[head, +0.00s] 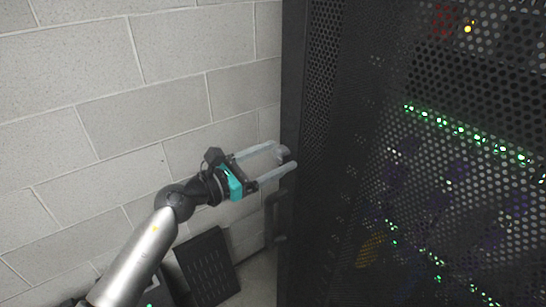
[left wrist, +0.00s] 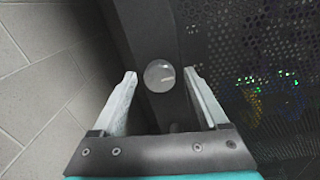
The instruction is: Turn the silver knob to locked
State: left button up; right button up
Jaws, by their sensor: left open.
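The silver knob (left wrist: 159,76) is round and sits on the dark front edge of the rack door. In the left wrist view it lies between the tips of my left gripper (left wrist: 160,80), with a gap on each side. In the head view my left gripper (head: 285,160) is open, its two fingers reaching to the rack edge. The knob (head: 283,153) shows small between the fingertips there. I cannot tell which way the knob is turned. My right gripper is in neither view.
The black perforated rack door (head: 340,150) fills the right, with green lights behind it. A dark handle (head: 270,215) stands out below the knob. A pale block wall (head: 130,90) is at the left. A dark perforated panel (head: 207,266) leans low beside the wall.

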pick_arm(q)
jog(key=shift+c, duration=0.4)
grip_shut()
jog(key=n+p, duration=0.2)
jog(key=n, duration=0.1)
jog(key=shift+r+n+p, duration=0.15)
jog(key=shift+n+p, duration=0.15)
jog(key=shift+p, duration=0.1)
jog(key=n+p, duration=0.3)
jog(key=n, duration=0.2)
jog(key=n+p, duration=0.2)
jog(key=n, duration=0.2)
jog(key=shift+n+p, duration=0.3)
jog(key=shift+p, duration=0.05)
jog(key=n+p, duration=0.2)
jog(key=n, duration=0.2)
jog(key=shift+g, duration=0.3)
jog(key=shift+n, duration=0.3)
